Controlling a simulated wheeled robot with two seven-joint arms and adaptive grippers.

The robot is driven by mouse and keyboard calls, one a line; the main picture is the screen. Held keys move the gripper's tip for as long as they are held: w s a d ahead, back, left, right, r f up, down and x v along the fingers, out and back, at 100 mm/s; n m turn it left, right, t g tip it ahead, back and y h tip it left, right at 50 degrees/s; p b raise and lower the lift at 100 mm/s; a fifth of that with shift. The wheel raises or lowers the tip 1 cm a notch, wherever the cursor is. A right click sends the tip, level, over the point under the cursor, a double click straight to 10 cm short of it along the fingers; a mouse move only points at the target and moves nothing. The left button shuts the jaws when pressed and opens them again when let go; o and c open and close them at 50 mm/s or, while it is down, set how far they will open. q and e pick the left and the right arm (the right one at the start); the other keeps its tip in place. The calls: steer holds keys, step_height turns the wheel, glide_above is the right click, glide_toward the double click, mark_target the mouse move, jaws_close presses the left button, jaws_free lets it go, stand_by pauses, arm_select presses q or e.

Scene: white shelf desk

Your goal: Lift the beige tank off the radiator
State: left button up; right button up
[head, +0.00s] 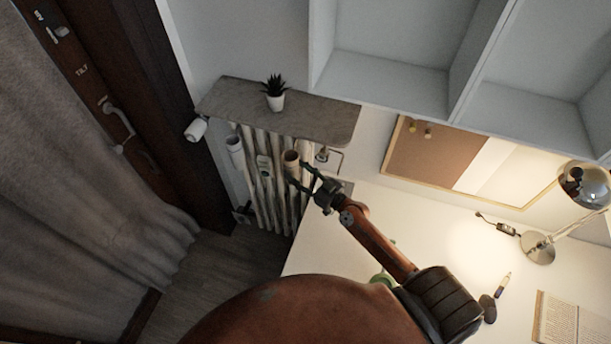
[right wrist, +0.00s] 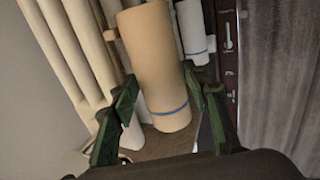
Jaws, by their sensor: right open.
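The beige tank (head: 291,158) is an open-topped cylinder hanging at the front of the white ribbed radiator (head: 270,205), below the shelf. In the right wrist view the beige tank (right wrist: 155,60) shows a blue line near one end. My right gripper (head: 304,178) is open beside the tank in the head view. In the right wrist view its green-padded fingers (right wrist: 159,88) stand on either side of the tank; I cannot tell whether they touch it. My left gripper is not in view.
A white tank (head: 235,147) hangs left of the beige one. A grey shelf (head: 320,115) with a potted plant (head: 274,92) is above the radiator. The white desk (head: 340,235) lies to the right, with a lamp (head: 537,247). A curtain (head: 60,180) hangs at left.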

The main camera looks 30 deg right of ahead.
mark_target(296, 166)
steer(key=shift+w+a, duration=0.2)
steer(key=shift+w, duration=0.4)
steer(key=shift+c, duration=0.5)
steer(key=c, duration=0.9)
steer(key=shift+r+p, duration=1.55)
steer(key=shift+r, duration=0.25)
steer(key=shift+s+a+f+p, duration=0.1)
steer(key=shift+s+a+p, duration=1.15)
steer(key=shift+s+a, duration=1.05)
steer(key=shift+s+a+f+p, duration=0.1)
steer(key=shift+s+a+p, duration=1.1)
steer(key=shift+s+a, duration=1.1)
steer(key=shift+w+a, duration=0.25)
steer(key=shift+w, duration=0.05)
